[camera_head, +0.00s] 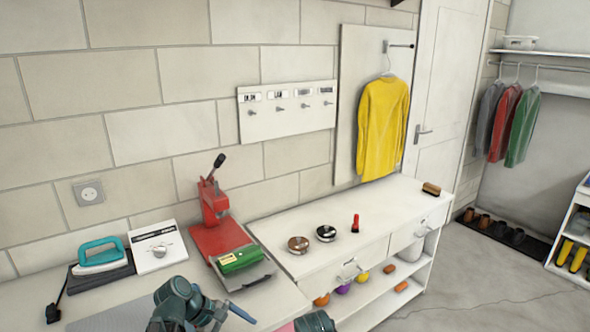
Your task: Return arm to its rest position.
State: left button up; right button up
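Dark teal arm parts of mine (180,304) rise from the bottom edge in front of the white worktop. My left gripper, if it is among them, cannot be made out clearly, and its fingers cannot be told apart. Another dark teal part of mine (315,322) shows at the bottom edge, further right; it is mostly cut off. No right gripper fingers show there. Nothing is seen held by either arm.
The worktop carries an iron (101,256), a white box (157,247) and a red press (213,207) with a green item (239,259). Tins and a red-handled brush (355,223) stand on the white cabinet (325,262). A yellow sweater (383,127) hangs behind.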

pick_arm(q)
jog(key=s+d+f+m+y, duration=0.1)
jog(key=s+d+m+y, duration=0.3)
jog(key=s+m, duration=0.2)
jog(key=s+d+f+m+g+y+p, duration=0.1)
jog(key=s+m+y, duration=0.4)
jog(key=m, duration=0.6)
jog(key=d+f, duration=0.1)
jog(key=d, duration=0.1)
jog(key=shift+s+d+g, duration=0.3)
jog(key=shift+s+d, duration=0.05)
jog(key=shift+s, duration=0.05)
